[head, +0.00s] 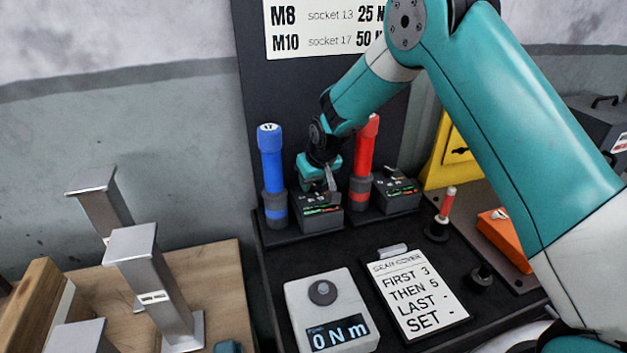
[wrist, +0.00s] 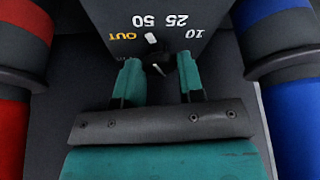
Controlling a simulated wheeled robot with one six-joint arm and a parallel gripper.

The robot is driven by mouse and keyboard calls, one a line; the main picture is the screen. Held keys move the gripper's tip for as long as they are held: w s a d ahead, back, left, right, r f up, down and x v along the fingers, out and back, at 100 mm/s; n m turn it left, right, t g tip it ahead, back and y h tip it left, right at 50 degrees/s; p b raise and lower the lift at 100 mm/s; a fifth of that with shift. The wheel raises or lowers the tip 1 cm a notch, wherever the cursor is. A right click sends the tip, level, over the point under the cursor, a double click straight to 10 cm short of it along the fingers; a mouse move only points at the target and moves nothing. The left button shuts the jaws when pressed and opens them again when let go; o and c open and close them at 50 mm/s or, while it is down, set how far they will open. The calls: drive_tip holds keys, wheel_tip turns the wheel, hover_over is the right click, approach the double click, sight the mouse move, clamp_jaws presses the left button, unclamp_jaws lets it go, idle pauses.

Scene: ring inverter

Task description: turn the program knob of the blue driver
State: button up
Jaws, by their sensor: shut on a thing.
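The blue driver (head: 271,165) stands upright in its holder on the dark bench; its blue and black body also shows at the right of the wrist view (wrist: 290,120). Beside it is a dark control box (head: 320,216) with small green lights. In the wrist view the program knob (wrist: 159,67) is a small dark knob with a pale line, below upside-down marks 10, 25, 50 and a yellow OUT. My gripper (wrist: 160,82) is shut on the knob, a teal finger on each side. In the head view my gripper (head: 326,184) hides the knob.
A red driver (head: 365,150) stands close on the other side of the box, with a second box (head: 397,190) beyond it. A torque display (head: 332,312) reading 0 Nm and a card (head: 416,293) lie in front. Metal posts (head: 150,280) stand at left.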

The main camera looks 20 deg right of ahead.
drive_tip(key=o, duration=0.9)
drive_tip(key=b+v, duration=0.2)
drive_tip(key=v, duration=1.5)
drive_tip(key=shift+s+r, duration=0.15)
drive_tip(key=shift+s, duration=0.05)
